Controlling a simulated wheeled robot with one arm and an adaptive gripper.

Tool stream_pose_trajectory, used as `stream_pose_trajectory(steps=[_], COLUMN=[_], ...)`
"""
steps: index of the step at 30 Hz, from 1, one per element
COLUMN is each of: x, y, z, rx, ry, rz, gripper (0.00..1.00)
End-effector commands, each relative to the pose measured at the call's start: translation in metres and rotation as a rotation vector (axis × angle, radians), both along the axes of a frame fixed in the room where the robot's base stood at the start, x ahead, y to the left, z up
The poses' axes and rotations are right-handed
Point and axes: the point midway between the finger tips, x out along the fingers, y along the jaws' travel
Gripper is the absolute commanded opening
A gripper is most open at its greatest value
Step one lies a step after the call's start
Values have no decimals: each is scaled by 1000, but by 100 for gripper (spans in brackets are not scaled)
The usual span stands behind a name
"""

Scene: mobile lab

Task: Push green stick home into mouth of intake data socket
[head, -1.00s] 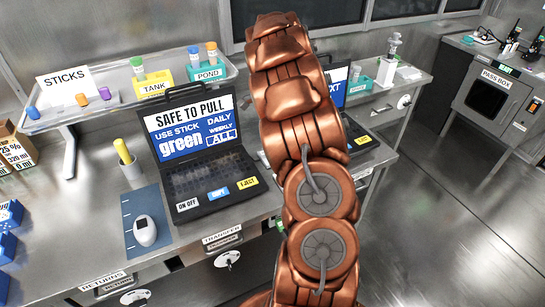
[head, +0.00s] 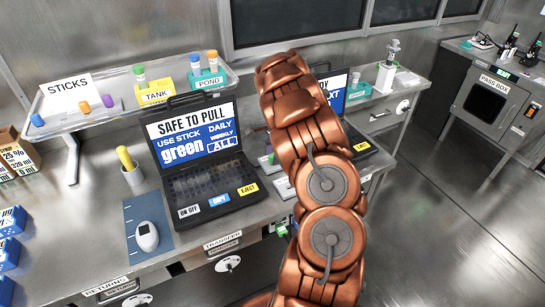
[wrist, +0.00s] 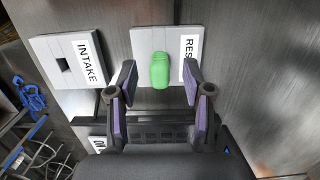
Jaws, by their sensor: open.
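The green stick (wrist: 159,70) stands out from a pale plate labelled "RES…" (wrist: 145,38) in the wrist view; the rest of the label is hidden by my gripper. My gripper (wrist: 159,80) is open, with one finger on each side of the stick and visible gaps between. The intake data socket (wrist: 64,65) is a dark square mouth in a separate pale plate labelled "INTAKE", left of the stick. Its mouth looks empty. In the head view my arm hides my gripper and both plates.
A laptop (head: 205,160) reading "SAFE TO PULL, use stick green" stands on the steel bench. A shelf (head: 85,118) holds several coloured sticks behind it. Blue cables (wrist: 28,92) hang left of the intake plate. Open floor (head: 440,220) lies to the right.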

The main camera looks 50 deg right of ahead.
Motion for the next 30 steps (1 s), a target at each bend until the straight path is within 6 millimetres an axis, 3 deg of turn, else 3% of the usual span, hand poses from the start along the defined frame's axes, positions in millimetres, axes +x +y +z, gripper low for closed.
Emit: stream_pose_trajectory(steps=[11, 25, 30], x=[0, 0, 0], y=[2, 2, 2], z=[-11, -11, -10], rx=[1, 1, 1], ry=[1, 1, 1], rz=[0, 0, 0], gripper=[50, 1, 0])
